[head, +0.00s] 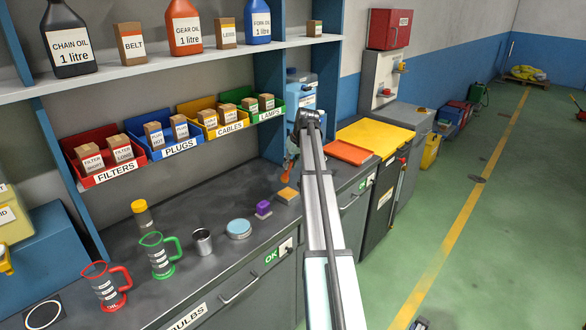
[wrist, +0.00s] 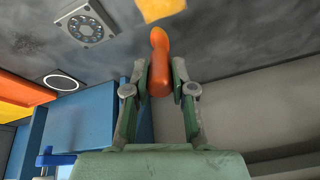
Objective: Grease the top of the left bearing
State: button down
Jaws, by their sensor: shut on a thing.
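My gripper (wrist: 160,82) is shut on an orange-handled tool (wrist: 159,66) in the wrist view. The handle lies between the two green-grey fingers, and its narrower end points toward the dark worktop. The tool's working tip cannot be made out. In the head view the orange handle (head: 287,165) shows just left of my arm, over the worktop. A grey square piece with a ring of round spots (wrist: 87,24), which looks like a bearing, lies on the worktop in the wrist view, apart from the tool. I cannot tell whether it is the left bearing. My arm hides part of the worktop.
A yellow-topped block (head: 287,194), a purple piece (head: 263,208), a blue-lidded tin (head: 239,229), a metal cup (head: 202,241) and green (head: 158,257) and red (head: 106,287) jugs stand on the worktop. Bins (head: 167,134) line the back.

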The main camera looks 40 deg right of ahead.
jog(key=shift+r+p, duration=1.05)
jog(key=shift+r, duration=1.65)
